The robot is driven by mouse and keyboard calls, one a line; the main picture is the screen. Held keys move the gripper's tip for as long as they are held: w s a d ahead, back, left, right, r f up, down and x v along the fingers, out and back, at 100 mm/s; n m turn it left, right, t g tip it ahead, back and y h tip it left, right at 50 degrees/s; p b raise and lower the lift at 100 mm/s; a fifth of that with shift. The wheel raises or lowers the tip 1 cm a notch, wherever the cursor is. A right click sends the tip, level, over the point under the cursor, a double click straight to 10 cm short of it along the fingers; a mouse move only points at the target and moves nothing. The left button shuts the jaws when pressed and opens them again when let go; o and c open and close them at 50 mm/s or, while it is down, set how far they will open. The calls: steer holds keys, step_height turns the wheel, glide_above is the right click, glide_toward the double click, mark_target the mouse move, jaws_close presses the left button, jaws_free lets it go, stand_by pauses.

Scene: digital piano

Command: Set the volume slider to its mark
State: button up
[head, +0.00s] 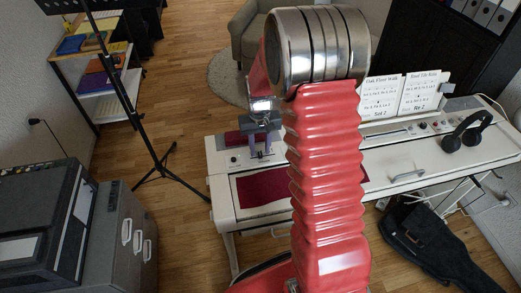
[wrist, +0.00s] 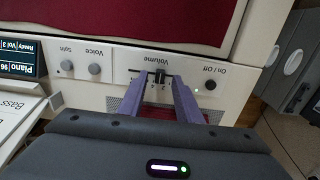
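The volume slider (wrist: 160,77) is a small dark cap in a short slot under the upside-down word "Volume" in the wrist view. It sits on the white panel of the digital piano (wrist: 118,72). Small scale numbers lie beside the slot, partly hidden; I cannot make out the mark. My gripper (wrist: 160,82) has two purple fingers, one on each side of the slider, with gaps to the cap. In the head view my gripper (head: 261,154) points down at the left end of the piano (head: 222,172); the slider is too small to tell there.
An On / Off button (wrist: 210,85) is right of the slider, and Voice and Split knobs (wrist: 94,69) are left. A display (wrist: 18,64) reads "Piano 96" and "Vol 3". Red cloth (head: 262,190) covers keys. Headphones (head: 466,132) lie on the piano's right. A stand (head: 158,160) is left.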

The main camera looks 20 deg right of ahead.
steer(key=shift+f, duration=0.65)
steer(key=shift+c, duration=0.4)
jaws_close()
